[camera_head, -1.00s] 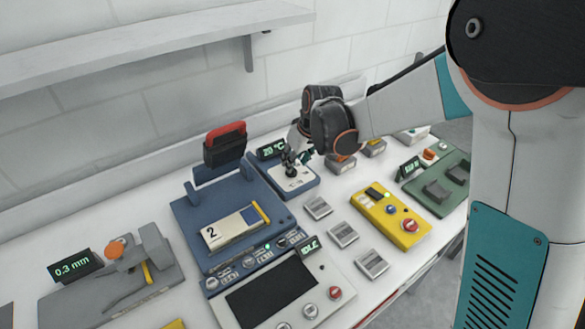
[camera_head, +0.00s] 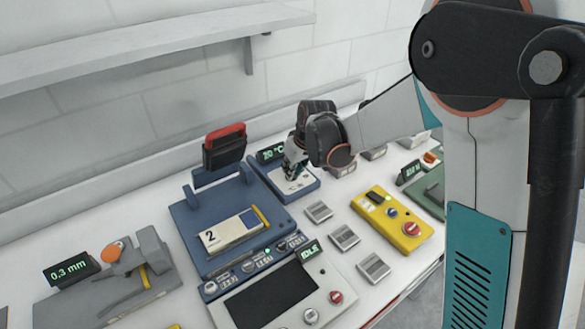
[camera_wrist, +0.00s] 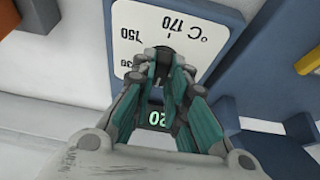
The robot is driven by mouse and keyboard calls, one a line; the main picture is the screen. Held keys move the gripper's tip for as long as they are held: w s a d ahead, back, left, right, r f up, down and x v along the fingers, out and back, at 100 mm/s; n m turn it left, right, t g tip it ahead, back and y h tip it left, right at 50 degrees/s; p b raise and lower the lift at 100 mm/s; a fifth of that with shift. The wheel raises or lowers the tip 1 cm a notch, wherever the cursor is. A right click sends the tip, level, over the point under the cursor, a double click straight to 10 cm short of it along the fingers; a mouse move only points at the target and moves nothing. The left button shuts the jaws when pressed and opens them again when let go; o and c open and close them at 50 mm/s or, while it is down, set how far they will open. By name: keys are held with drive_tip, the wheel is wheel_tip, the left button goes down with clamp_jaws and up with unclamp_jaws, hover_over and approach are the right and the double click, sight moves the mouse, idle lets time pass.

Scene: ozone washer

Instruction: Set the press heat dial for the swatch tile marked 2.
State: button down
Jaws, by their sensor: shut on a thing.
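The swatch tile marked 2 (camera_head: 224,235) lies on the bed of the blue press (camera_head: 188,222), its label white with a darker patch. The heat dial unit is a blue box with a white dial plate (camera_head: 303,185) behind and right of the press. Its display (camera_head: 270,153) reads 20 °C; the 20 shows upside down in the wrist view (camera_wrist: 160,117). My gripper (camera_head: 292,174) is down at the plate. In the wrist view my gripper (camera_wrist: 164,64) is closed around the dark dial knob, mostly hidden by the fingers. Marks 150 and 170 show on the plate (camera_wrist: 143,18).
The press's black and red handle (camera_head: 225,146) stands upright left of my gripper. Several grey swatch blocks (camera_head: 343,237) and a yellow control box (camera_head: 390,219) lie to the right. A panel reading IDLE (camera_head: 310,252) is in front. A gauge (camera_head: 72,271) shows 0.3 mm.

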drive_tip(key=shift+m, duration=0.4)
drive_tip(key=m, duration=0.1)
drive_tip(key=m+h, duration=0.1)
drive_tip(key=m, duration=0.1)
drive_tip(key=m+h, duration=0.1)
drive_tip(key=shift+s+a+m+t, duration=0.1)
drive_tip(key=shift+a+m+t, duration=0.15)
drive_tip(key=shift+m+t, duration=0.15)
drive_tip(key=m+h, duration=0.1)
drive_tip(key=m, duration=0.2)
drive_tip(key=m+h, duration=0.1)
drive_tip(key=m, duration=0.2)
drive_tip(key=shift+a+g, duration=0.1)
drive_tip(key=shift+g, duration=0.2)
drive_tip(key=shift+h, duration=0.3)
drive_tip(key=c, duration=1.6)
unclamp_jaws()
drive_tip(key=v, duration=1.2)
